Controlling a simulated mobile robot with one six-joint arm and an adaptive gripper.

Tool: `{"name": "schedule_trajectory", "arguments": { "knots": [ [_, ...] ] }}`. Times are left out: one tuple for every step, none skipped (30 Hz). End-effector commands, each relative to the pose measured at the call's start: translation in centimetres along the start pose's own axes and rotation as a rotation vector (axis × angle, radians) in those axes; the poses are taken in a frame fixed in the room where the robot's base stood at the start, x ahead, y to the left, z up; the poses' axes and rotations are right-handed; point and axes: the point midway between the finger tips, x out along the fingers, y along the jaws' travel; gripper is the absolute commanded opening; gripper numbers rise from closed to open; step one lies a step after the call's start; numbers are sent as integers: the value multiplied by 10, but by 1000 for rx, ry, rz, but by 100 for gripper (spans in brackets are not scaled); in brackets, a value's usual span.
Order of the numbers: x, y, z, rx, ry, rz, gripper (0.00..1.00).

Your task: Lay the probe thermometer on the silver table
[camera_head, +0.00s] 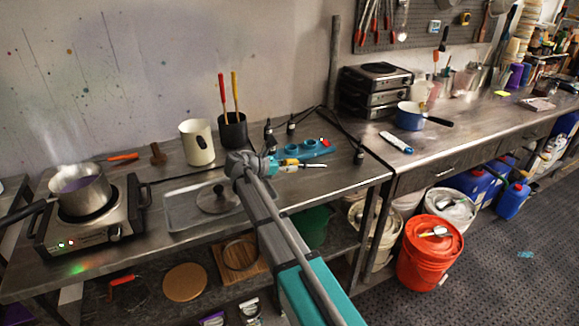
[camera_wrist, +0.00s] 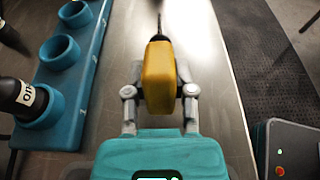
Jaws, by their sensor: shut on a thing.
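The probe thermometer has a yellow body (camera_wrist: 159,78) and a thin dark probe pointing away from me in the wrist view. My gripper (camera_wrist: 159,93) is shut on the yellow body, one finger on each side. In the head view my gripper (camera_head: 279,164) is over the right part of the silver metal table (camera_head: 335,178), and the yellow thermometer (camera_head: 289,162) shows small at its tip. The table surface (camera_wrist: 215,100) lies beneath it in the wrist view. I cannot tell whether the thermometer touches the table.
A blue holder (camera_head: 309,149) with round cups stands just behind the gripper, with small dark bottles (camera_head: 359,155) around. Bare metal lies near the right front edge.

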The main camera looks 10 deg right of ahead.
Motion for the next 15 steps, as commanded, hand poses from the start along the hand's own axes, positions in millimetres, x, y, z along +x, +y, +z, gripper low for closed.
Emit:
{"name": "schedule_trajectory", "arguments": {
  "knots": [
    [2,0,-7,0,0,0,0],
    [3,0,-9,0,0,0,0],
    [4,0,-11,0,0,0,0],
    [4,0,-13,0,0,0,0],
    [5,0,-14,0,0,0,0],
    [6,0,-16,0,0,0,0],
    [6,0,-18,0,0,-1,0],
    [7,0,-18,0,0,-1,0],
    [7,0,-20,1,0,-2,0],
    [8,0,-21,1,0,-2,0],
    [8,0,-21,1,0,-2,0],
    [8,0,-22,1,0,-2,0],
    [8,0,-23,1,0,-2,0],
    [8,0,-23,1,0,-2,0],
    [8,0,-23,1,0,-2,0]
  ]
}}
